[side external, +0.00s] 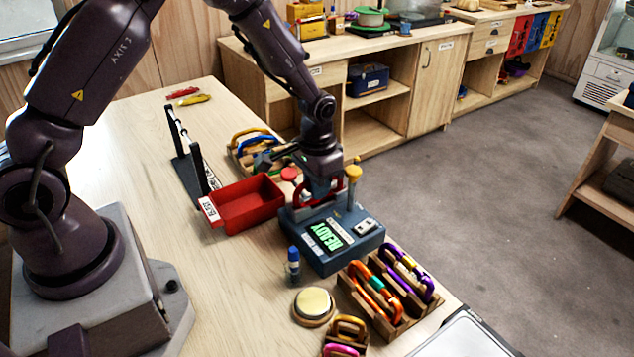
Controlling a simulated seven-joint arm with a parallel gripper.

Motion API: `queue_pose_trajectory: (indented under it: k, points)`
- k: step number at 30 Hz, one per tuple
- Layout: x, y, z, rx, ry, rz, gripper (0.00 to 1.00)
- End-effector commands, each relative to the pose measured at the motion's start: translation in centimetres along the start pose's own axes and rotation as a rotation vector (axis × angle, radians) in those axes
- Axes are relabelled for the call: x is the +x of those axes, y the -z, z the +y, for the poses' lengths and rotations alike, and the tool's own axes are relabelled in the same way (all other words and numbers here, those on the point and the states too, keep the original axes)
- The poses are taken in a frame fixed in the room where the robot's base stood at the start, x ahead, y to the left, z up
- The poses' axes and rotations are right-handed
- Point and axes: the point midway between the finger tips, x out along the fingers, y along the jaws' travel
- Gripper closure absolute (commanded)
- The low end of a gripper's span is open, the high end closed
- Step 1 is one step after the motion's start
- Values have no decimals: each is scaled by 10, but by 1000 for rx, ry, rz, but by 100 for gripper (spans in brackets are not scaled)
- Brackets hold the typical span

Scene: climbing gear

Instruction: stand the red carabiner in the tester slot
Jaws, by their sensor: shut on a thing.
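My gripper (322,190) points down over the back part of the blue-grey tester (332,240), whose green display reads READY. A wooden rack (398,328) in front of the tester holds orange-red (372,290) and purple (409,275) carabiners standing up.
A red tray (248,204) lies left of the tester. Behind it a wooden rack (252,150) holds more carabiners. A small blue-capped bottle (293,265), a round pad (314,304) and a small rack (346,336) stand in front. The table's left middle is clear.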

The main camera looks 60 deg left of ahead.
Motion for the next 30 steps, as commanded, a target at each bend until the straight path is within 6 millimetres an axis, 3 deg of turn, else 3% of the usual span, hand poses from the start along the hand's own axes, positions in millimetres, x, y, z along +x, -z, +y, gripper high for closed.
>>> queue_pose_trajectory:
  k: [24,25,27,28,30]
  points:
    - [13,0,0,0,0,0,100]
    - [12,0,0,0,0,0,81]
    - [12,0,0,0,0,0,65]
    - [12,0,0,0,0,0,58]
    - [12,0,0,0,0,0,58]
